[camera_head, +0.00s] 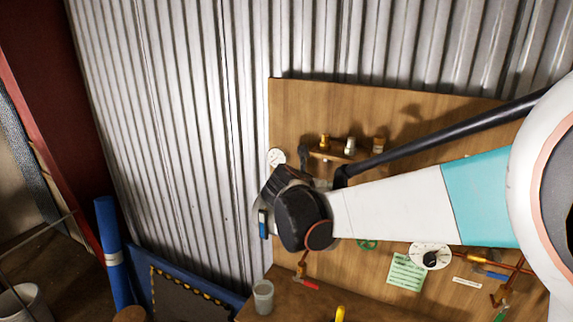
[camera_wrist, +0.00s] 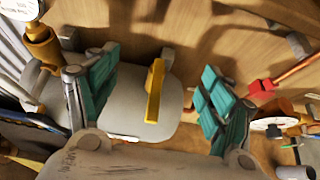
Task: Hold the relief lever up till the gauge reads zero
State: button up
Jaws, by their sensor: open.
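My gripper (camera_wrist: 160,88) is open in the wrist view, with teal pads on the left and right. A yellow lever (camera_wrist: 155,90), which looks like the relief lever, stands between the pads in front of a grey body (camera_wrist: 146,128). It shows clear gaps to both pads, and I cannot tell its depth between them. A white round gauge (camera_head: 276,157) is at the board's left edge in the head view. Its face is cut off at the wrist view's top left (camera_wrist: 15,8). I cannot read it. My arm hides the lever in the head view.
The wooden board (camera_head: 300,105) carries brass fittings (camera_head: 350,146), a white dial (camera_head: 431,256), copper pipes and a green note (camera_head: 406,272). A red handle (camera_wrist: 262,88) is right of my gripper. A grey cup (camera_head: 263,297) stands on the bench below.

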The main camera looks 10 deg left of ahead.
jog(key=s+a, duration=0.2)
jog(key=s, duration=0.5)
jog(key=shift+s+a, duration=0.35)
jog(key=shift+s, duration=0.05)
jog(key=shift+w, duration=0.1)
